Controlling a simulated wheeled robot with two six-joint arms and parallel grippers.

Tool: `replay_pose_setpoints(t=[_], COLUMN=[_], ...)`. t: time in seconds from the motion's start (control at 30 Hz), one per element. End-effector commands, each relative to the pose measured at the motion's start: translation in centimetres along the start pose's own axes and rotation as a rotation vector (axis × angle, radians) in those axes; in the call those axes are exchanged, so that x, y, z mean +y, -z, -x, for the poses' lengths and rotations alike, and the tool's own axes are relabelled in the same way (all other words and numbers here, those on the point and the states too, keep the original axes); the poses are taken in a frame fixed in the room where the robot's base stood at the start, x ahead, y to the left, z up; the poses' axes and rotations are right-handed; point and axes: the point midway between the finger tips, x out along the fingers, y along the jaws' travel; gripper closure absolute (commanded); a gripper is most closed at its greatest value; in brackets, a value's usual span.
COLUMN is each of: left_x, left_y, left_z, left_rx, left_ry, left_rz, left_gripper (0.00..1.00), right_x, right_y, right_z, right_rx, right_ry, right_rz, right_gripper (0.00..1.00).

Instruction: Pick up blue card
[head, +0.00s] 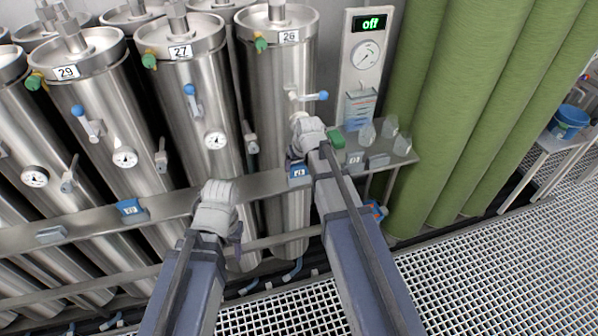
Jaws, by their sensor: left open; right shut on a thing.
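No loose blue card can be made out for certain. A pale blue rack (360,108) on the gauge panel holds thin card-like layers, too small to tell apart. A blue block with a white label (299,172) sits on the shelf rail, just below and left of my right gripper (301,128). A similar blue block (130,208) is further left on the rail. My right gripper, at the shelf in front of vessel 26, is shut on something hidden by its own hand. My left gripper (217,196) is open before the rail, its fingers mostly hidden.
Steel vessels (185,95) with gauges and valve handles stand behind the rail. A green item (336,139) and clear pieces (390,130) lie on the shelf (405,160). Green columns (450,120) stand right.

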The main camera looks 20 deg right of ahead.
Motion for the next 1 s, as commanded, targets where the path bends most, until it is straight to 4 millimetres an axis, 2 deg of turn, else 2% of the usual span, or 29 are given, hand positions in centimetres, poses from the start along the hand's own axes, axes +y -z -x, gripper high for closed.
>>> replay_pose_setpoints(t=[0.03, 0.3, 0.67, 0.87, 1.0], left_x=[0.0, 0.0, 0.0, -0.2, -0.4], left_y=[0.0, 0.0, 0.0, -0.1, -0.2], left_z=[0.0, 0.0, 0.4, 2.0, 3.8], left_rx=[0.0, 0.0, 0.0, 0.0, 0.0], left_ry=[0.0, 0.0, 0.0, 0.0, 0.0], left_rz=[0.0, 0.0, 0.0, 0.0, 0.0], left_gripper=[0.5, 0.5, 0.5, 0.5, 0.5], right_x=[0.0, 0.0, 0.0, 0.0, 0.0], right_y=[0.0, 0.0, 0.1, 0.8, 1.5], right_z=[0.0, 0.0, 0.4, 1.8, 3.6], right_rx=[0.0, 0.0, 0.0, 0.0, 0.0], right_ry=[0.0, 0.0, 0.0, 0.0, 0.0], right_rz=[0.0, 0.0, 0.0, 0.0, 0.0], right_gripper=[0.44, 0.74, 0.74, 0.74, 0.74])
